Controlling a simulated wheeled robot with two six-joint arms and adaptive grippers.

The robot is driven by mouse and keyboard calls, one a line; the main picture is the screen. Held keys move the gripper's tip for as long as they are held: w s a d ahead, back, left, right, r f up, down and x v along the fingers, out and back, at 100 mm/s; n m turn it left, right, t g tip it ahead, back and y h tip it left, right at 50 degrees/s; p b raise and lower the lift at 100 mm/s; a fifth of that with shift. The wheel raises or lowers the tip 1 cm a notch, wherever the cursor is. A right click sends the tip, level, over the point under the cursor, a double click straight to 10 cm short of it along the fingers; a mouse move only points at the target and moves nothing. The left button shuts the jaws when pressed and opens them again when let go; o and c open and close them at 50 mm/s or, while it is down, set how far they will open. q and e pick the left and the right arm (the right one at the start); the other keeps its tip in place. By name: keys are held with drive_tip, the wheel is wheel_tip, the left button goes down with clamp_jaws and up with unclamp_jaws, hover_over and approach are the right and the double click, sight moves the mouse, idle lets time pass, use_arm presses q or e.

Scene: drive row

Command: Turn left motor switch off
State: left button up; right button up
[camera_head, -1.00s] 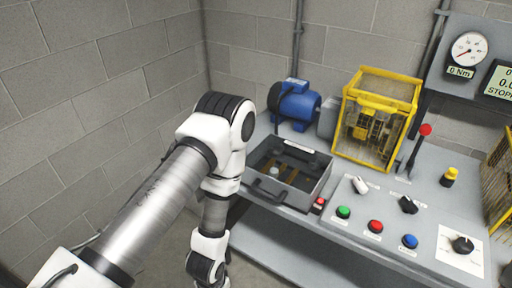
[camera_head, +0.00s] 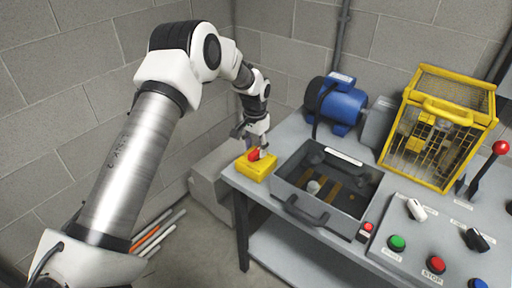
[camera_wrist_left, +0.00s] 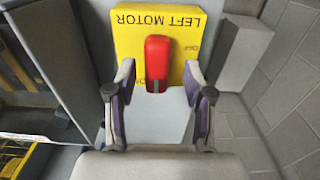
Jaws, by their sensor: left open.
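The left motor switch is a yellow box (camera_head: 255,171) with a red lever (camera_head: 254,155) at the left end of the grey bench. In the left wrist view, the yellow box (camera_wrist_left: 185,25) reads "LEFT MOTOR" upside down, with small marking to the right of the red lever (camera_wrist_left: 157,55). The lever points down in the picture, toward my gripper. My left gripper (camera_head: 260,150) is at the box in the head view. In the left wrist view it is open (camera_wrist_left: 158,82), its fingertips either side of the lever's near end.
A grey open tray (camera_head: 318,218) with a handle sits right of the switch. Behind it are a blue motor (camera_head: 338,103) and a yellow cage (camera_head: 440,120). Green (camera_head: 397,243) and red (camera_head: 435,265) buttons are at right. Pipes (camera_head: 150,238) lie on the floor at left.

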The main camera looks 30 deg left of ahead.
use_arm(q)
drive_tip(key=shift+d+f, duration=0.1)
drive_tip(key=shift+f, duration=0.35)
drive_tip(key=shift+w+d+f, duration=0.15)
clamp_jaws()
drive_tip(key=shift+n, duration=0.3)
drive_tip(key=n+p, duration=0.2)
drive_tip(key=n, duration=0.1)
drive_tip(key=n+p, duration=0.2)
drive_tip(key=n, duration=0.2)
drive_tip(key=shift+n+p, duration=0.3)
drive_tip(key=shift+p, duration=0.05)
drive_tip(key=n+p, duration=0.2)
drive_tip(key=n, duration=0.3)
drive_tip(key=shift+n+p, duration=0.7)
drive_tip(key=shift+n, duration=1.7)
